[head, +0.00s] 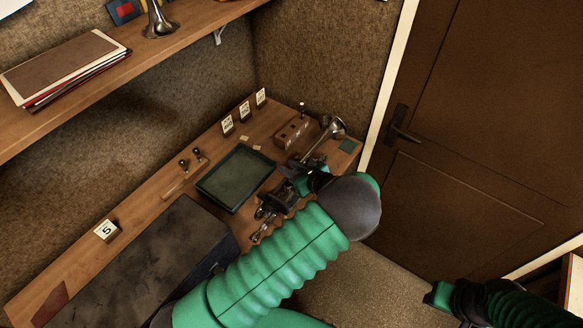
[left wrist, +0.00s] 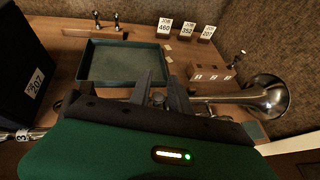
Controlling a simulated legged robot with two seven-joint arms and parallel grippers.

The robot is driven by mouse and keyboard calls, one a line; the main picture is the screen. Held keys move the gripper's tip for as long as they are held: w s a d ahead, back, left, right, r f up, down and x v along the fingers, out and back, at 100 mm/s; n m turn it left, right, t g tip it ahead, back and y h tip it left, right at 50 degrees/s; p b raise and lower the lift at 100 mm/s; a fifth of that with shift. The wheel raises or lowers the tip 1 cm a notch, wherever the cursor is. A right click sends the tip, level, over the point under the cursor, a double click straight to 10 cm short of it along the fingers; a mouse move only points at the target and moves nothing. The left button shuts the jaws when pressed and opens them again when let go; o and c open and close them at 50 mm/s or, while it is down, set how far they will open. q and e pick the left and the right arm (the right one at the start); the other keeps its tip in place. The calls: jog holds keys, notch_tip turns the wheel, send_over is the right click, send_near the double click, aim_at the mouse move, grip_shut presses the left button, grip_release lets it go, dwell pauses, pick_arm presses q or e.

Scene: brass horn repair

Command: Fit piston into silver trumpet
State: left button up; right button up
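The silver trumpet lies at the right end of the bench; its bell (head: 335,124) points to the back right and also shows in the left wrist view (left wrist: 268,97). My left gripper (head: 297,178) is over the trumpet's near part, hiding its valves. In the wrist view the fingers (left wrist: 160,84) stand apart, with a small silver part (left wrist: 158,99) near the gap; I see no clear grip on it. Two dark-topped pistons (left wrist: 107,20) stand in a wooden holder (head: 183,178) at the back left. My right gripper (head: 437,295) is low at the right, its fingers unclear.
A green tray (head: 203,186) lies mid-bench. A wooden block with holes (head: 294,133) stands behind the trumpet, near numbered cards (left wrist: 187,29). A dark case (head: 150,262) fills the near left. A shelf (head: 120,65) overhangs the left; a door (head: 480,130) is at right.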

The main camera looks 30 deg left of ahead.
pick_arm(q)
jog(key=shift+o, duration=1.1)
jog(key=shift+d+f, duration=0.25)
jog(key=shift+f, duration=0.15)
jog(key=shift+s, duration=0.1)
jog(key=shift+a, duration=0.1)
jog(key=r+p, duration=0.2)
jog(key=r, duration=0.1)
jog(key=r+p, duration=0.2)
jog(key=r, duration=0.1)
jog(key=w+r+p, duration=0.1)
jog(key=r+p, duration=0.1)
jog(key=p, duration=0.1)
jog(key=shift+d+r, duration=0.25)
jog(key=shift+r, duration=0.15)
jog(key=a, duration=0.2)
jog(key=a+b, duration=0.1)
jog(key=a, duration=0.2)
jog(key=shift+a+f, duration=0.2)
jog(key=shift+a, duration=0.15)
